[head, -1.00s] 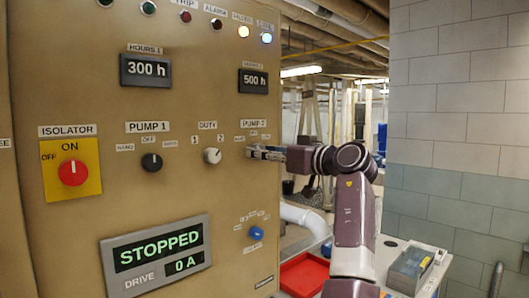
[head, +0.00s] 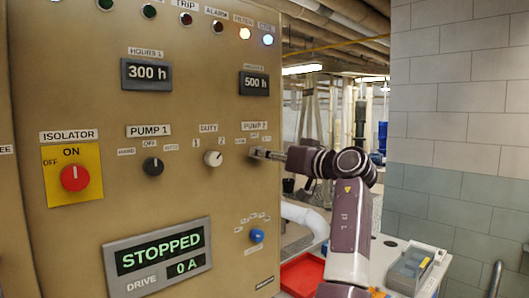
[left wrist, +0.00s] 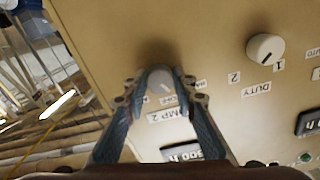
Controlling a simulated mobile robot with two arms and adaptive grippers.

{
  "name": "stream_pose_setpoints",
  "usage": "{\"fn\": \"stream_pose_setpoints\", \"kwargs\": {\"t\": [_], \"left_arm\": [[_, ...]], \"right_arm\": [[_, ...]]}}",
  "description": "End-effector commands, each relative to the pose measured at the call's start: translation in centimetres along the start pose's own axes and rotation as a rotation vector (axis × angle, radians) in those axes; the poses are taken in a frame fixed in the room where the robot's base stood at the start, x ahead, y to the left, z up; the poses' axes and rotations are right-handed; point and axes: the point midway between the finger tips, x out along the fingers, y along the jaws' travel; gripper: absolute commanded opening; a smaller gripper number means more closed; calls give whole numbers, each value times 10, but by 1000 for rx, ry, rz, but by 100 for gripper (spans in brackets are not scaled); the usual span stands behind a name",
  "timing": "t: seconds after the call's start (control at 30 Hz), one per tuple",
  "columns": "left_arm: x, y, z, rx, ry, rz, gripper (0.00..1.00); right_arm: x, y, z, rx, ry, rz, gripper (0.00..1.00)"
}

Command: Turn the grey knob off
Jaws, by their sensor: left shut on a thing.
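The grey knob (left wrist: 160,82) sits under the PUMP 2 label on the tan control panel. My left gripper (left wrist: 163,88) is shut on it, one finger on each side, in the left wrist view. In the head view my left gripper (head: 262,154) reaches the PUMP 2 spot from the right and hides most of the knob. Which way the knob points cannot be made out. My right gripper is not in view.
A white DUTY knob (head: 213,158) and a black PUMP 1 knob (head: 153,166) lie to the left. A blue knob (head: 257,235) is below, and a red isolator (head: 75,178) at far left. The display (head: 160,255) reads STOPPED. A red tray (head: 303,274) stands right of the panel.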

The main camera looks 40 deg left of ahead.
Motion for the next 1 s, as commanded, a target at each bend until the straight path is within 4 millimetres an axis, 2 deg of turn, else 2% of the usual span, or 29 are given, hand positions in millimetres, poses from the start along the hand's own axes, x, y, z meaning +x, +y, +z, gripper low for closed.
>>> {"fn": "stream_pose_setpoints", "kwargs": {"t": [0.5,1.0], "left_arm": [[0,-1,-2,398,1,1,1],[0,0,0,532,1,2,1]], "right_arm": [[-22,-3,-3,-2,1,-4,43],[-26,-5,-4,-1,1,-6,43]]}}
